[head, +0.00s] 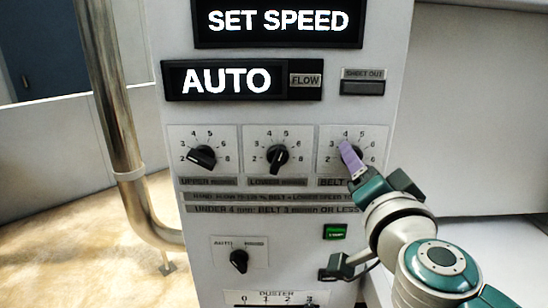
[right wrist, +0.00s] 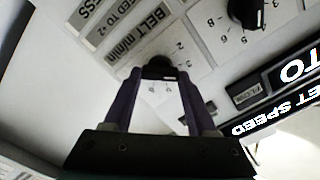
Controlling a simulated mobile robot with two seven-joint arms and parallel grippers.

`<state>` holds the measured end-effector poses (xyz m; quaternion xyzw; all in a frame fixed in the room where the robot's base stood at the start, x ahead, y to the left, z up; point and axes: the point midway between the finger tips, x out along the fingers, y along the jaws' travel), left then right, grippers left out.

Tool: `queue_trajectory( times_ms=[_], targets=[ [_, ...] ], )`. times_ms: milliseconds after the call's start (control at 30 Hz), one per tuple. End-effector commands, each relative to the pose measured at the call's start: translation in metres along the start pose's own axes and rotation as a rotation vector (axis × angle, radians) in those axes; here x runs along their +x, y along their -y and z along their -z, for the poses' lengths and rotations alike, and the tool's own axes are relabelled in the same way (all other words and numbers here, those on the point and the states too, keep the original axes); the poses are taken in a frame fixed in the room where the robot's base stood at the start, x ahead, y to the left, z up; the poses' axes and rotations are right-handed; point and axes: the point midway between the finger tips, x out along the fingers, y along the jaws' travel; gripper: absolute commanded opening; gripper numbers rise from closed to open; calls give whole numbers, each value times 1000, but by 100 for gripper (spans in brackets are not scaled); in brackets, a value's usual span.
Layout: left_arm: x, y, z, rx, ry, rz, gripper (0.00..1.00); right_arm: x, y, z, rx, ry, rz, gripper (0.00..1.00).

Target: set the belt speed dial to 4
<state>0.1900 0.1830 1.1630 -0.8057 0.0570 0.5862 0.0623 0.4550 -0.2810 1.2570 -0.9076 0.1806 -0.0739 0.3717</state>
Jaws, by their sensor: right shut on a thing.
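The belt speed dial is a black knob on a white scale plate (head: 371,138), rightmost of three dials in the head view. My right gripper (head: 344,150) is at this dial, its purple fingers covering much of the knob. The 3, 4, 5 and 6 marks show around it, but the pointer is hidden, so I cannot tell its setting. In the right wrist view the black belt knob (right wrist: 159,66) sits between the tips of my right gripper (right wrist: 160,76), which is shut on it. My left gripper is not in view.
The upper dial (head: 202,157) and lower dial (head: 277,157) stand to the left. The displays above read SET SPEED (head: 278,21) and AUTO (head: 226,81). A mode switch (head: 239,260) and a lit green button (head: 335,232) are below. A metal pipe (head: 115,110) runs at left.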

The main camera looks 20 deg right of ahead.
Motion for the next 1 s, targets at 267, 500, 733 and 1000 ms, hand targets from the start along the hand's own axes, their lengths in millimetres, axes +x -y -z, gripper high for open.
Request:
queue_trajectory(
  times_ms=[267, 500, 733, 1000],
  targets=[
    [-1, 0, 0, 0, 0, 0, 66, 0, 0, 0, 218, 0, 0, 2],
    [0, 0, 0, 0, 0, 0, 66, 0, -1, 0, 358, 0, 1, 2],
    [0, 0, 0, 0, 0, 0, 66, 0, -1, 0, 428, 0, 1, 2],
    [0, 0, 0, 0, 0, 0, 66, 0, -1, 0, 447, 0, 1, 2]
  ],
)
